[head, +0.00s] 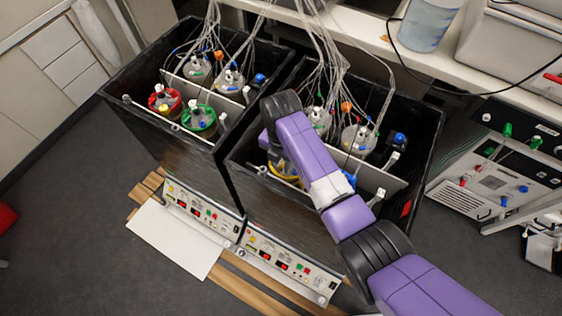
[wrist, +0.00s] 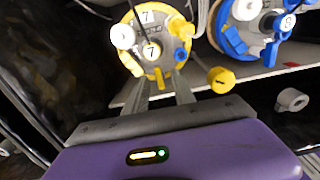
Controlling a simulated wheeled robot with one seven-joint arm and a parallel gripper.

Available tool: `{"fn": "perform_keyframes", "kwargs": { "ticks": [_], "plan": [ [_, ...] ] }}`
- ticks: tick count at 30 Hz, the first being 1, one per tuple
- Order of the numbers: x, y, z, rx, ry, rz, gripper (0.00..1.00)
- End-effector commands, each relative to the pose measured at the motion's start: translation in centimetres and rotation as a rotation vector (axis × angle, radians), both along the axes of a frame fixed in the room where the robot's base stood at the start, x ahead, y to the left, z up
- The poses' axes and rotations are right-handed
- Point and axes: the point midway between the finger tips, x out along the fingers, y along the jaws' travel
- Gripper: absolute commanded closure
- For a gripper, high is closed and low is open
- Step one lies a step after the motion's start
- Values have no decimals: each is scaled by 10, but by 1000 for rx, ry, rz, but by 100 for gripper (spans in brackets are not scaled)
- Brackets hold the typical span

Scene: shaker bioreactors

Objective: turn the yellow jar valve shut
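The yellow jar (wrist: 166,58) has a yellow ring lid marked 7, with white, blue and yellow fittings. A sliver of it shows in the head view (head: 284,176), mostly hidden by my arm. A yellow knob with a dark slot (wrist: 221,80) stands to the right of my fingers, by the grey plate edge; it looks like the yellow jar valve. My gripper (wrist: 162,84) is open, with its two grey fingers apart and pointing towards the yellow jar's near edge. I see nothing held between them. The knob is outside the fingers.
A blue-lidded jar marked 8 (wrist: 228,38) stands right of the yellow jar. A white knob (wrist: 292,99) is further right. The other black box (head: 160,148) holds red and green jars (head: 200,119). Tubes hang above both boxes. Control panels (head: 289,268) sit in front.

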Motion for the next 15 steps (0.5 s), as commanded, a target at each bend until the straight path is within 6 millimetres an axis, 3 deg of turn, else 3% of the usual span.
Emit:
{"fn": "perform_keyframes", "kwargs": {
  "ticks": [9, 13, 15],
  "plan": [
    [0, 0, -3, 0, -1, 0, 71],
    [0, 0, -3, 0, -1, 0, 97],
    [0, 0, -3, 1, -1, 0, 100]
  ]
}}
